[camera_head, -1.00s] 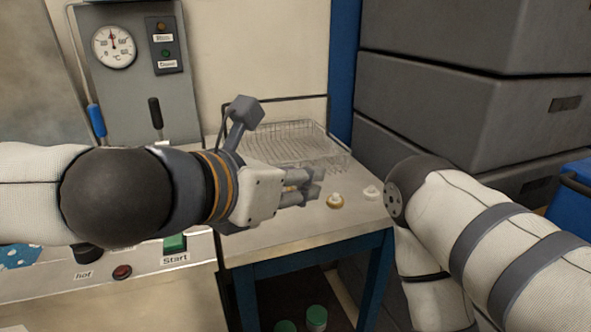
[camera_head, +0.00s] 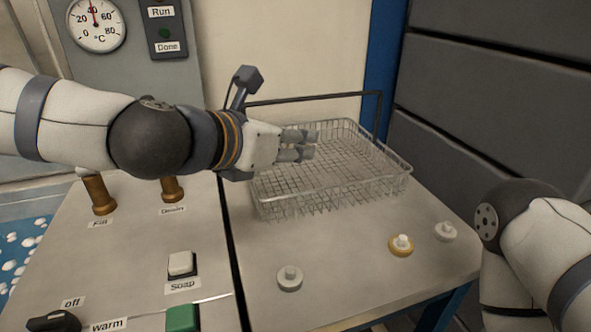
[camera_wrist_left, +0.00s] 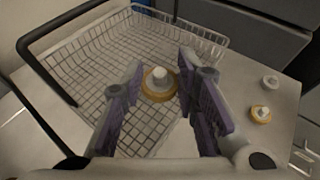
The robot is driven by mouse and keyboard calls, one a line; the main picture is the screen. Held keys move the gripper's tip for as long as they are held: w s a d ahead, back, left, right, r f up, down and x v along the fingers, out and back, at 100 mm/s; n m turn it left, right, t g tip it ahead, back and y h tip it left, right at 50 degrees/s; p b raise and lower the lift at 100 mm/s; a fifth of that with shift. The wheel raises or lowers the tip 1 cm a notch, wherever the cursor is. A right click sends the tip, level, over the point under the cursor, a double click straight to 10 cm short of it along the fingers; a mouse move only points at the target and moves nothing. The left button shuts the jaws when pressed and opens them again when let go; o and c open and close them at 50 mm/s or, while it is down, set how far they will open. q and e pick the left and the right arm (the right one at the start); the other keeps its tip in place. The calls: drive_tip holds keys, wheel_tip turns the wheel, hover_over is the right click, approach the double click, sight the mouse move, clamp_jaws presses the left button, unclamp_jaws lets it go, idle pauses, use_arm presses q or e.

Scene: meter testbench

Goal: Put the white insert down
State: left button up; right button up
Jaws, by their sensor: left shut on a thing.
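My left gripper (camera_head: 310,144) is over the wire basket (camera_head: 404,172) in the head view. In the left wrist view the gripper (camera_wrist_left: 160,72) is shut on a round insert (camera_wrist_left: 159,80) with a white top and a tan ring below. The insert shows above the basket's mesh; whether it touches the basket I cannot tell. In the head view the gripper's fingers hide it. My right gripper is not in view; only part of that arm shows at the right.
On the bench top (camera_head: 350,300) stand a pale round piece (camera_head: 290,279), a tan-ringed white piece (camera_head: 401,245) and a plain white piece (camera_head: 446,231). A dark bar (camera_head: 310,97) runs behind the basket. The control panel with a soap button (camera_head: 181,264) is at the left.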

use_arm(q)
drive_tip(key=w+f, duration=0.2)
drive_tip(key=f, duration=0.1)
drive_tip(key=w+f, duration=0.1)
drive_tip(key=f, duration=0.1)
drive_tip(key=shift+w+a+b, duration=0.15)
drive_tip(key=shift+a+b, duration=0.05)
drive_tip(key=shift+b, duration=0.15)
drive_tip(key=f, duration=0.3)
drive_tip(key=shift+w+f+b, duration=0.2)
drive_tip(key=shift+w+b, duration=0.1)
drive_tip(key=shift+b, duration=0.05)
drive_tip(key=shift+r, duration=0.2)
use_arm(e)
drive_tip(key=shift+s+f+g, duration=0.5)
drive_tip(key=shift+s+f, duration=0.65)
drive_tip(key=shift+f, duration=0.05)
